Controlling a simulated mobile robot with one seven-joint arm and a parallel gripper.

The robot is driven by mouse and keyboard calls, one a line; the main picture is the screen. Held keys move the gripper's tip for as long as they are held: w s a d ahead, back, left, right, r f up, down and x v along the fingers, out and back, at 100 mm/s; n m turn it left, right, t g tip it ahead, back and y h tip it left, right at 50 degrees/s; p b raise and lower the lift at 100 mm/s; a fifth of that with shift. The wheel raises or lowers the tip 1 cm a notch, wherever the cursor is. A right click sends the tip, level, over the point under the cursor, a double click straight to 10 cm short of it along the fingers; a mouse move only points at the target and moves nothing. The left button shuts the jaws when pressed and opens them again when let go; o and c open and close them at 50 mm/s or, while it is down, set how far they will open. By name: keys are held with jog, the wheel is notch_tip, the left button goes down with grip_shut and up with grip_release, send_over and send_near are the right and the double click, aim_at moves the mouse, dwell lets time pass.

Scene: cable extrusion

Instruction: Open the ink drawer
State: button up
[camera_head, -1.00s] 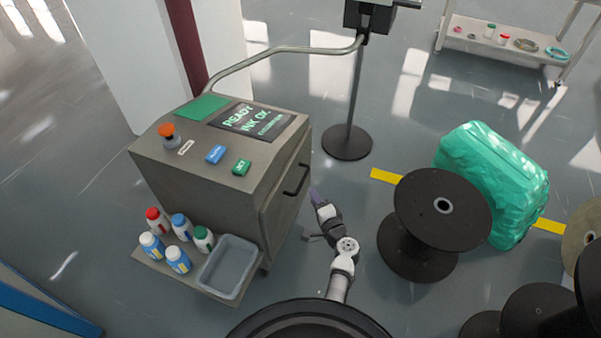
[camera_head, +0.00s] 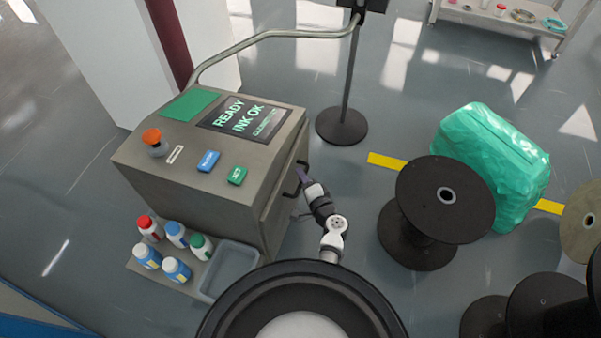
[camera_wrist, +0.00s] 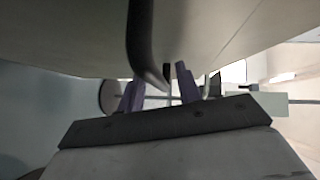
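The ink drawer (camera_head: 283,197) is the side panel of the grey cabinet that faces my arm. It looks closed. Its dark bar handle (camera_head: 290,184) stands out from the panel. My gripper (camera_head: 302,174) is at the upper part of the handle, its purple fingers pointing toward the panel. In the wrist view the two purple fingers of my gripper (camera_wrist: 158,80) are apart, and the dark handle (camera_wrist: 141,40) runs down from the top into the space between them. I cannot tell whether either finger touches the handle.
The cabinet top (camera_head: 215,140) has a screen reading "READY INK OK" and buttons. Several bottles (camera_head: 172,235) and a grey bin (camera_head: 230,268) sit on a low shelf. A black stand (camera_head: 343,122) is behind. A black spool (camera_head: 435,205) stands right, with clear floor between.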

jog(key=shift+c, duration=0.2)
grip_shut()
dwell(0.3)
jog(key=s+d+b, duration=0.4)
jog(key=d, duration=1)
jog(key=s+d+b, duration=0.5)
jog(key=d, duration=0.9)
jog(key=shift+d, duration=0.3)
jog(key=shift+o, duration=0.2)
grip_release()
